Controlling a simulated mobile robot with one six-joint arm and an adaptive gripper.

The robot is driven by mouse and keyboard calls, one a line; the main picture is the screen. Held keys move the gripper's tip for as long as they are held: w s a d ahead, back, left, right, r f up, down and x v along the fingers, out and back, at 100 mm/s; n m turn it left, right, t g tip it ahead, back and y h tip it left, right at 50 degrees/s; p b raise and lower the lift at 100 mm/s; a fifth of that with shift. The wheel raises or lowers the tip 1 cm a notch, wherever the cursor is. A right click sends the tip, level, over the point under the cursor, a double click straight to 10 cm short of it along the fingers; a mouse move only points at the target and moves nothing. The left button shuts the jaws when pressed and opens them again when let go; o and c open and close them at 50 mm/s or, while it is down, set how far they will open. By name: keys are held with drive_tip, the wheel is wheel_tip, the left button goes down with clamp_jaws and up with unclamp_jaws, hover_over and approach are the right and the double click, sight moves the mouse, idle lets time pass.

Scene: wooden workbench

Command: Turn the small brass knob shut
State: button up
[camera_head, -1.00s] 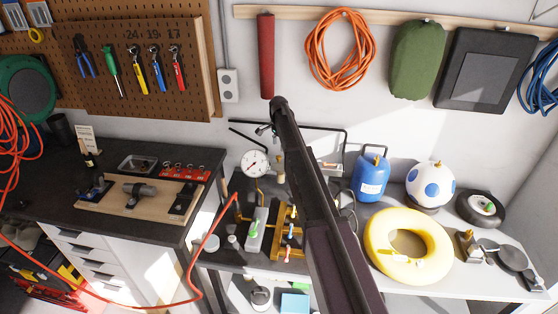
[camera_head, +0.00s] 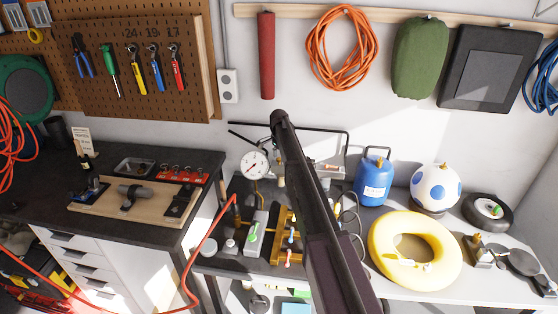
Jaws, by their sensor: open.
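A brass manifold (camera_head: 285,238) with small coloured handles stands on the dark bench, partly behind my arm. A round white pressure gauge (camera_head: 254,164) stands behind it on a brass pipe. Next to the manifold is a grey block with a green handle (camera_head: 253,236). I cannot single out the small brass knob at this size. My dark arm crosses the middle of the view from the bottom up toward the wall. My gripper does not show; the arm may hide it.
A blue gas canister (camera_head: 374,178), a blue-spotted white ball (camera_head: 436,186) and a yellow ring (camera_head: 380,252) stand to the right. A black tube frame (camera_head: 347,150) rises behind my arm. A red-orange hose (camera_head: 192,262) runs along the bench front.

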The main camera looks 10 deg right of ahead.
clamp_jaws()
drive_tip(key=shift+n, duration=0.5)
drive_tip(key=n, duration=0.3)
drive_tip(key=shift+n, duration=0.4)
drive_tip(key=n, duration=0.9)
drive_tip(key=shift+s, duration=0.1)
drive_tip(key=n, duration=0.5)
